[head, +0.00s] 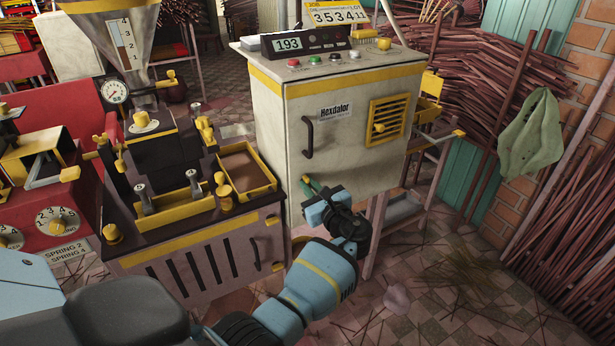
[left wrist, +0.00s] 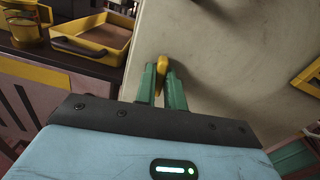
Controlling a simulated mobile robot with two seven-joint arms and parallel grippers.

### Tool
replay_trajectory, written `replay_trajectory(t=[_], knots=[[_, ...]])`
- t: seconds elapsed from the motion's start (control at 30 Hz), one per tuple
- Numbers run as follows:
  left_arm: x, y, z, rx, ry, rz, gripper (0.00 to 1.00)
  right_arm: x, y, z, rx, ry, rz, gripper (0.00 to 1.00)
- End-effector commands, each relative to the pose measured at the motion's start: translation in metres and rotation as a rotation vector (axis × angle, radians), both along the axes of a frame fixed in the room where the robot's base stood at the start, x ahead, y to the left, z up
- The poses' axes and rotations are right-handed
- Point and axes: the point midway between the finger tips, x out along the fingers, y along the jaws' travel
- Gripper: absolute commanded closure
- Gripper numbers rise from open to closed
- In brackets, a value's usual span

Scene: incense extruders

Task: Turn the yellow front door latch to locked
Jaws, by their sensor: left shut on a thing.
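The Hexdator cabinet (head: 345,165) is off-white with a yellow band, and its front door has a dark handle (head: 308,137). My left gripper (head: 309,184) is at the lower left of the door front. In the left wrist view its green fingers (left wrist: 163,85) are shut on a small upright yellow latch (left wrist: 162,66), with one finger on each side. The fingers hide the latch's lower part. In the head view the gripper hides most or all of the latch. My right gripper is not in view.
Left of the cabinet is a dark-topped machine (head: 205,265) with yellow trays, close to my left forearm. A yellow vent grille (head: 388,118) is on the door's right side. A side shelf with yellow parts (head: 435,135) stands at right. Bundled sticks (head: 500,85) fill the back right.

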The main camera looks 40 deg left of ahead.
Motion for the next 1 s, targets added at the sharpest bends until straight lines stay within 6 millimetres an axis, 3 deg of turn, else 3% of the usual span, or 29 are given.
replay_trajectory(t=[0.03,0.4,1.0], knots=[[0.001,0.001,0.007,0.02,0.038,0.001,1.0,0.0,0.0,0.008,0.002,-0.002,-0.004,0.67],[0.002,0.001,0.005,0.131,0.305,0.003,1.0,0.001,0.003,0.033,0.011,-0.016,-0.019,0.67],[0.002,0.001,0.001,0.188,0.447,0.003,1.0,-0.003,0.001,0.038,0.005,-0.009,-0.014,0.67]])
